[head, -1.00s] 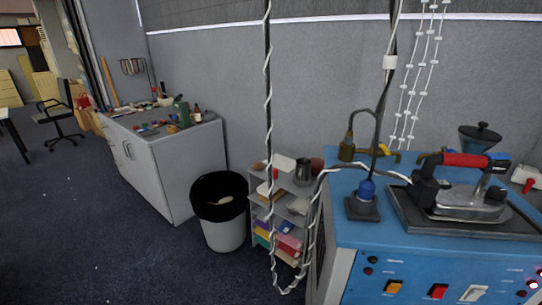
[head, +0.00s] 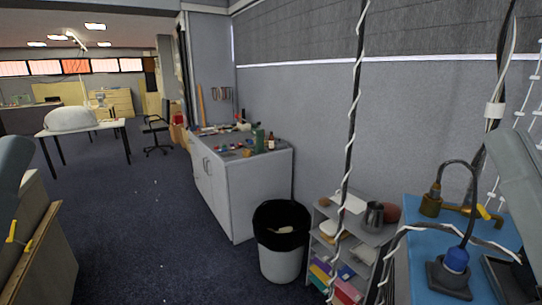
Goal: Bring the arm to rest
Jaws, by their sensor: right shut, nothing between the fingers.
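A pale grey part of my right arm and gripper (head: 517,180) shows at the right edge of the head view, cut off by the frame. It is in front of the blue workbench (head: 418,235) and hides part of it. I cannot make out the separate fingertips, and no object shows in them. My left gripper is not in view.
A bin (head: 281,262) and grey cabinet (head: 262,200) are left of that. Open floor (head: 140,220) lies further left.

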